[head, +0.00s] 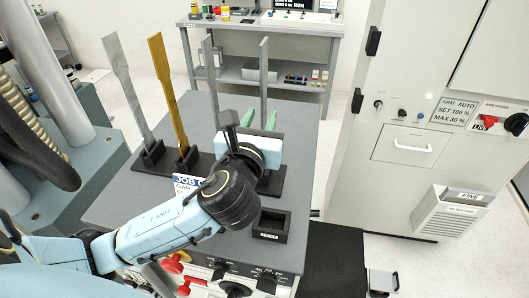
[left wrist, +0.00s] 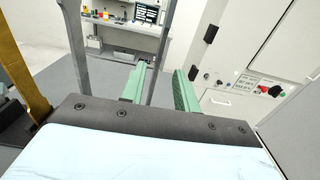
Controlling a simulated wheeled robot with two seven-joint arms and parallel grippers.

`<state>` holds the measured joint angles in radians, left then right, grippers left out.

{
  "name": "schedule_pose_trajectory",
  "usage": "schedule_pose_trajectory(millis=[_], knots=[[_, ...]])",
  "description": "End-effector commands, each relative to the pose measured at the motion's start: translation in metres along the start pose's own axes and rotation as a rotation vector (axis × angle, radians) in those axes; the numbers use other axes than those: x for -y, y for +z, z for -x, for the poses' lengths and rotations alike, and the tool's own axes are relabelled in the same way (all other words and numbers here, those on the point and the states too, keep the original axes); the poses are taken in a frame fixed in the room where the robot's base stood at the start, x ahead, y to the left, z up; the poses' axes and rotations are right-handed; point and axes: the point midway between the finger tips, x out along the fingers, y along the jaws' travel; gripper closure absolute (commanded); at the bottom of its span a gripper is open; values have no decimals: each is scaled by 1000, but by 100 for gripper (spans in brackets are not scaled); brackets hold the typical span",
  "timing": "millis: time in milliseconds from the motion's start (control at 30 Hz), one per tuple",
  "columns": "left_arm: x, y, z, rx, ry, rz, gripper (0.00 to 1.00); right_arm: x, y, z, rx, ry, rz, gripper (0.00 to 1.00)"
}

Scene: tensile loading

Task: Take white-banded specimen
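Several tall flat specimens stand upright in black holders on the grey bench top: a silver one (head: 125,80) at the left, a gold one (head: 167,85), a grey one (head: 209,70), and a thin grey one (head: 263,80) at the right. I cannot make out a white band on any of them. My left gripper (head: 260,119) is open, its green fingertips near the rightmost specimen. In the left wrist view, the fingers (left wrist: 160,86) are apart, with a thin grey specimen (left wrist: 164,40) showing between them; I cannot tell its depth. My right gripper is not in view.
A job card (head: 187,184) and a small black open box (head: 270,226) are on the bench. A side table (head: 290,27) with tools stands behind. A pale machine cabinet (head: 410,120) is at the right. Bench space right of the holders looks clear.

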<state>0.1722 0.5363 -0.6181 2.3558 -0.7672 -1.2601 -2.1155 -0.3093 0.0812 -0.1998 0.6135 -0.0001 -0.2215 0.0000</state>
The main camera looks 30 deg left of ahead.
Motion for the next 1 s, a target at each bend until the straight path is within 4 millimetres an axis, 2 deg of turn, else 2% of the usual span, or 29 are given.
schedule_pose_trajectory(millis=[100, 267, 600, 867, 1000], knots=[[0, 0, -14, 0, 0, 1, 69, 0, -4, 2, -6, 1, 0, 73], [-1, -2, -24, -2, 1, 3, 69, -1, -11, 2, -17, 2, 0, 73], [-4, -8, -68, -2, 1, 3, 69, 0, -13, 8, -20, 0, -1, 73], [-4, -9, -70, -3, 0, 4, 69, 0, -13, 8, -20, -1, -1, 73], [-4, -9, -70, -3, 0, 4, 85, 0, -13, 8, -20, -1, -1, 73]])
